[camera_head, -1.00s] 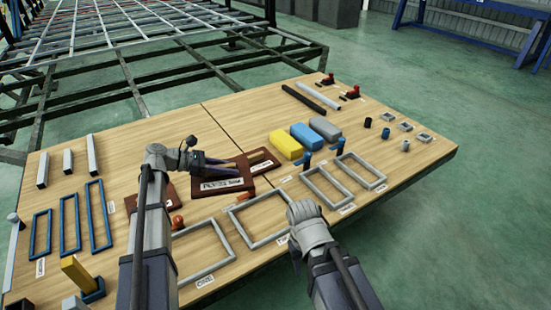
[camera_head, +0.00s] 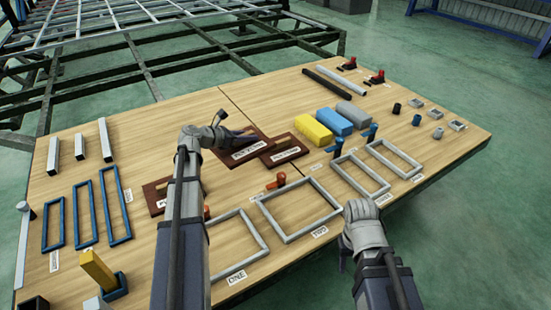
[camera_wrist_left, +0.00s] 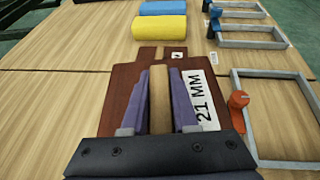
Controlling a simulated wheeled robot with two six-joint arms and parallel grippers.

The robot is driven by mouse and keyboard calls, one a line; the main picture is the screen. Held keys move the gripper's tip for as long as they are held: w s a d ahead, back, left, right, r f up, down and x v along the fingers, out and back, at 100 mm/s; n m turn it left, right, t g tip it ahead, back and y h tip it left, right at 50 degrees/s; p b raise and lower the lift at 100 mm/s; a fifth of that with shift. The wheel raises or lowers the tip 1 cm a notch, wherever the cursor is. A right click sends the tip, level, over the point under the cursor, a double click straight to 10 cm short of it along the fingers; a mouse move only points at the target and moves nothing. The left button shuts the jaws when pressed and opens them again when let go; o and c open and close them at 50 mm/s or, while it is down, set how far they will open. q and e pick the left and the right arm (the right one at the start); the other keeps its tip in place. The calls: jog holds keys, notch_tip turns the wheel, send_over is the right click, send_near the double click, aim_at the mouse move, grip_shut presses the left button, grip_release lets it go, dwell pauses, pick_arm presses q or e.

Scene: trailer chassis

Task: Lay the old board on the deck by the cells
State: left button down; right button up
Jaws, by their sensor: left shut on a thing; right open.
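My left gripper (camera_head: 238,139) is shut on the tan grip strip (camera_wrist_left: 162,100) of a dark brown board (camera_wrist_left: 120,93). Its purple fingers press on either side of the strip. The board's white label reads "21 MM" at its visible end; the board (camera_head: 229,165) also shows in the head view. I cannot tell whether it touches the deck (camera_head: 180,115), a pale wooden top. A second brown board (camera_head: 290,158) lies just right of the held one. A third (camera_head: 153,190) is partly behind my left arm. My right gripper (camera_head: 345,262) is open near the front edge, fingertips mostly hidden.
Grey rectangular frames labelled ONE (camera_head: 262,232) and TWO (camera_head: 337,192) lie in front of the boards. Blue frames (camera_head: 76,220) lie at the left. Yellow (camera_head: 312,132), blue (camera_head: 333,121) and grey blocks stand to the right. Orange and blue clamps stand by the frames.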

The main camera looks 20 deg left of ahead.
pick_arm(q)
jog(key=a+n+y, duration=0.1)
jog(key=a, duration=0.1)
jog(key=a+f+n+t+y, duration=0.1)
jog(key=a, duration=0.1)
jog(key=a+b, duration=0.1)
jog(key=a, duration=0.1)
jog(key=shift+s+a+f+n+t+y, duration=0.1)
jog(key=shift+a+f+n+t+y, duration=0.05)
jog(key=shift+a+n+t+y, duration=0.25)
notch_tip(320, 180, down, 10)
jog(key=b, duration=1)
jog(key=shift+f, duration=0.1)
jog(key=c, duration=1.2)
grip_release()
jog(key=o, duration=0.5)
